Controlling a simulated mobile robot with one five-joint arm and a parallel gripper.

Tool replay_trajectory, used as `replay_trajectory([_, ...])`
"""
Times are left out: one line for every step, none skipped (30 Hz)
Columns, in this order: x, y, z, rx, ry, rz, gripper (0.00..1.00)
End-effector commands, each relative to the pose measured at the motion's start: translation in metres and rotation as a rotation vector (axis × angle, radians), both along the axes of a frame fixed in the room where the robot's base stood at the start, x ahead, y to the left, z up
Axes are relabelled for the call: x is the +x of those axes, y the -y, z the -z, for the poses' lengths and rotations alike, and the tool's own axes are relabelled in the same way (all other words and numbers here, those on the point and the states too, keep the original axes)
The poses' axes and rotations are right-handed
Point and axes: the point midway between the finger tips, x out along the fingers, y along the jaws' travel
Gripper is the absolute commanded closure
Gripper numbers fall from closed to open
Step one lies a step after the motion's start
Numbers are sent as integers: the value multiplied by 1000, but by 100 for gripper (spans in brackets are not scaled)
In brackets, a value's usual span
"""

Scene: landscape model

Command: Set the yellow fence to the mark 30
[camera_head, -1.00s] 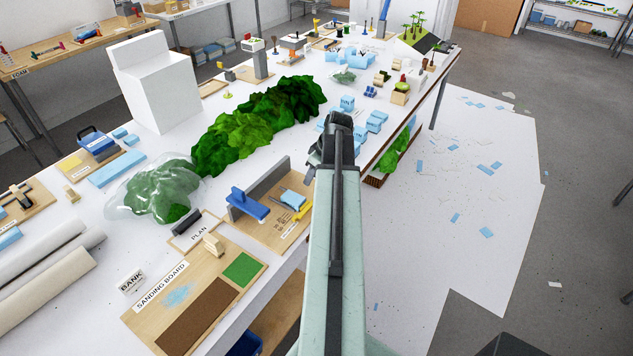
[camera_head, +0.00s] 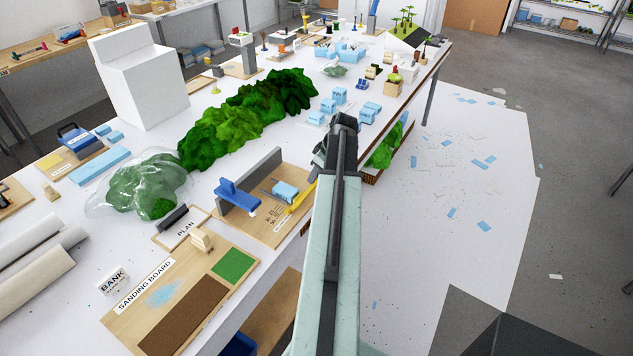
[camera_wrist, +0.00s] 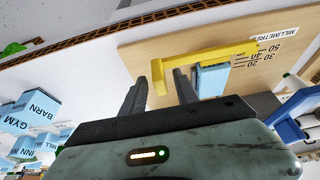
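The yellow fence (camera_head: 299,198) lies on a wooden board (camera_head: 262,226) at the table's right edge, beside a light blue block (camera_head: 285,191). In the wrist view the fence (camera_wrist: 208,56) is a long bar with a short bent end. Printed marks (camera_wrist: 262,58) from 20 to 50 sit near its far end; I cannot tell which mark it meets. My gripper (camera_wrist: 163,74) is open, its fingers apart, with the fence's bent end showing between the fingertips. The fingers do not visibly touch it. In the head view my arm hides the fingertips.
A blue tool (camera_head: 238,197) and a grey upright wall (camera_head: 262,178) stand on the same board. The sanding board (camera_head: 180,300) lies nearer. Green foliage (camera_head: 245,115) and small light blue blocks (camera_head: 369,112) occupy the table beyond. The floor right of the table has scattered blue pieces.

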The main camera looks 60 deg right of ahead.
Motion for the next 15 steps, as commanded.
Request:
replay_trajectory([0, 0, 0, 0, 0, 0, 64])
replay_trajectory([0, 0, 0, 0, 0, 0, 64])
replay_trajectory([0, 0, -1, 0, 0, 0, 64])
replay_trajectory([0, 0, -1, 0, 0, 0, 64])
replay_trajectory([0, 0, -1, 0, 0, 0, 64])
replay_trajectory([0, 0, -1, 0, 0, 0, 69])
replay_trajectory([0, 0, -1, 0, 0, 0, 78])
replay_trajectory([0, 0, -1, 0, 0, 0, 86])
replay_trajectory([0, 0, -1, 0, 0, 0, 97])
replay_trajectory([0, 0, -1, 0, 0, 0, 100])
replay_trajectory([0, 0, -1, 0, 0, 0, 100])
replay_trajectory([0, 0, -1, 0, 0, 0, 100])
replay_trajectory([0, 0, -1, 0, 0, 0, 100])
replay_trajectory([0, 0, -1, 0, 0, 0, 100])
replay_trajectory([0, 0, -1, 0, 0, 0, 100])
